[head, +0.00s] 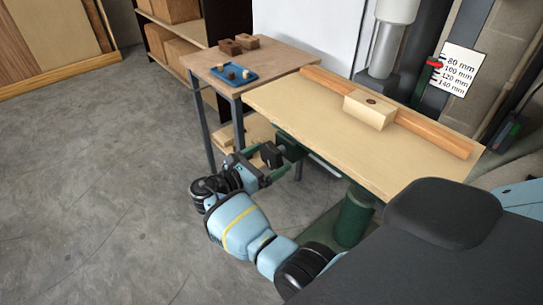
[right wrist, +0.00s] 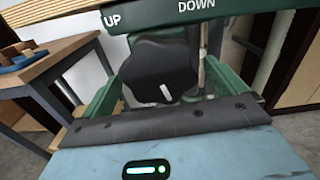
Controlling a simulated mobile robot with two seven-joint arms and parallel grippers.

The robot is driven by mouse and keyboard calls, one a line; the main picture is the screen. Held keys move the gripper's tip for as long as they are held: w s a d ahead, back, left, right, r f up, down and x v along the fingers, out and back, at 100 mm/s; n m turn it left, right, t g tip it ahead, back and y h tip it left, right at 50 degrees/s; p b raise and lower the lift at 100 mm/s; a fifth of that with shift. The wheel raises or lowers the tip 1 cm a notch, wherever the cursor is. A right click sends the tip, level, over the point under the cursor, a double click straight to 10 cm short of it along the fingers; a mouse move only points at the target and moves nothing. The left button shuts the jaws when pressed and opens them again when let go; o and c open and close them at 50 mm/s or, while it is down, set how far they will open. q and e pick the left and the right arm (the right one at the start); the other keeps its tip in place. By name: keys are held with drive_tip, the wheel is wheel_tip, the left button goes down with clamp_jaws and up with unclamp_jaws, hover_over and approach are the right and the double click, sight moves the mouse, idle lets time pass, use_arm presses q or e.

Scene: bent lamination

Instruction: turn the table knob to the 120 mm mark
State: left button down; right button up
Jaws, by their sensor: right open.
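The black table knob (right wrist: 160,72) has a white mark and sits below a green plate lettered UP and DOWN in the right wrist view. It also shows in the head view (head: 270,154) under the table's near left edge. My right gripper (right wrist: 165,98) is open, its fingers on either side of the knob; I cannot tell whether they touch it. It also shows in the head view (head: 266,167). The mark card (head: 460,70) reads 80 to 140 mm. A red pointer (head: 435,64) beside it stands around the 80 to 100 mm lines. My left gripper is not visible.
The pale machine table (head: 310,120) carries a wooden fence (head: 440,138) and a wood block (head: 370,109). A green column (head: 354,215) stands below it. A side table (head: 285,60) with a blue tray (head: 225,81) and small blocks stands behind left. The floor at left is clear.

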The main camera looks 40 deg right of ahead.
drive_tip(key=shift+d, duration=0.55)
drive_tip(key=c, duration=1)
drive_tip(key=shift+o, duration=0.2)
drive_tip(key=shift+w+m, duration=0.1)
drive_tip(key=shift+m, duration=0.5)
drive_tip(key=o, duration=1)
drive_tip(key=shift+c, duration=0.2)
